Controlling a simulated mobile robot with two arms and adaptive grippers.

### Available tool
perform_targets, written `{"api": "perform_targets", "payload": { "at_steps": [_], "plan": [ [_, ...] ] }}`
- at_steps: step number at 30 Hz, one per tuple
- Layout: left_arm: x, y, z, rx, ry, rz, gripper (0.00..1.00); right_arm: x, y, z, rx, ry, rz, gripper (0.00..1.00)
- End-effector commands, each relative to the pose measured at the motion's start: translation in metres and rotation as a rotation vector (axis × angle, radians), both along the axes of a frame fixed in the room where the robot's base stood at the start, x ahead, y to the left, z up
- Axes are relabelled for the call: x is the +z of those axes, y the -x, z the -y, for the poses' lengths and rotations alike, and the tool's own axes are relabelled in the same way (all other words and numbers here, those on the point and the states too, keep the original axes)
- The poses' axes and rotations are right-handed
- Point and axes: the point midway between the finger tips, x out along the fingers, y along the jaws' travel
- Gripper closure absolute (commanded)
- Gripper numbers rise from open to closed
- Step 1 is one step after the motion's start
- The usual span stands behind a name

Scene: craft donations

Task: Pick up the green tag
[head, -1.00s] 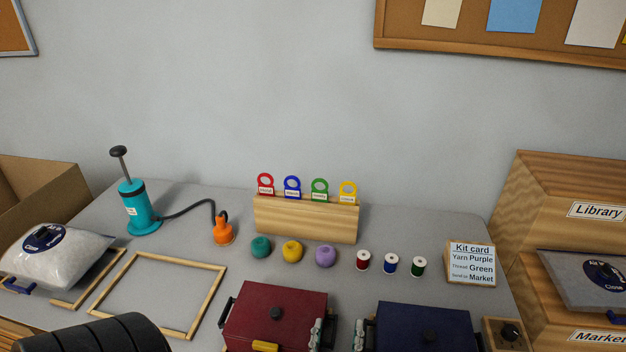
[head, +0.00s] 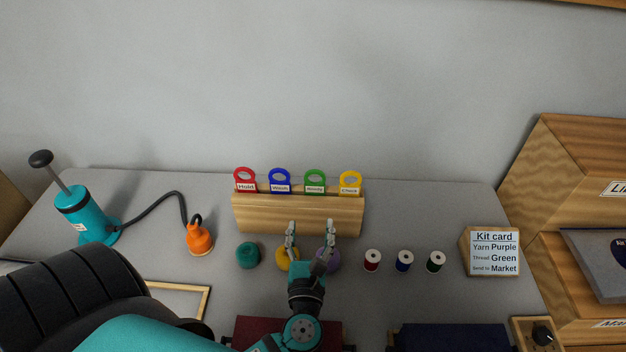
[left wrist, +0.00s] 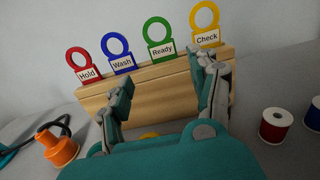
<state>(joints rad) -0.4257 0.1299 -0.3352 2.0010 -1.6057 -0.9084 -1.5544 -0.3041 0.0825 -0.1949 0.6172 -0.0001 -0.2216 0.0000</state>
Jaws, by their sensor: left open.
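The green tag (head: 315,181), a ring top with a "Ready" label, stands upright in the wooden rack (head: 298,216), between the blue "Wash" tag (head: 280,181) and the yellow "Check" tag (head: 350,183). The red "Hold" tag (head: 245,180) is at the left end. In the left wrist view the green tag (left wrist: 159,40) shows beyond the fingers, between them. My left gripper (head: 310,228) is open and empty, in front of the rack and apart from the tag. My right gripper is not in view.
Yarn balls in teal (head: 248,255), yellow (head: 284,258) and purple (head: 332,262) lie in front of the rack, partly behind my gripper. Thread spools (head: 404,260) and the kit card (head: 491,252) are to the right. An orange nozzle (head: 199,238) and teal pump (head: 86,214) stand left.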

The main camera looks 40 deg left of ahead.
Motion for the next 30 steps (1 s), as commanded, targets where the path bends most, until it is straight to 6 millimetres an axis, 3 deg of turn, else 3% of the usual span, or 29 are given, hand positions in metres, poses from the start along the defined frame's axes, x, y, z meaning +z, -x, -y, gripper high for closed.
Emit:
{"api": "perform_targets", "payload": {
  "at_steps": [3, 9, 16, 24, 30],
  "plan": [
    [0.004, -0.025, -0.015, 0.000, -0.004, 0.002, 0.38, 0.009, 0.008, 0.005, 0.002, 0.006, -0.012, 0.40],
    [0.003, -0.057, -0.035, 0.000, -0.003, 0.001, 0.38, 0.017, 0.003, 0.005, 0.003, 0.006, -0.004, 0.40],
    [0.001, -0.072, -0.044, 0.000, 0.001, 0.001, 0.38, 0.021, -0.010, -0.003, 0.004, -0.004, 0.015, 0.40],
    [0.002, -0.105, -0.060, 0.000, -0.002, 0.001, 0.38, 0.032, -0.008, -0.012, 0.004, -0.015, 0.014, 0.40],
    [0.000, -0.116, -0.067, 0.000, 0.001, -0.001, 0.38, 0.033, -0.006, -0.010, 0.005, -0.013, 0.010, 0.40]
  ]
}}
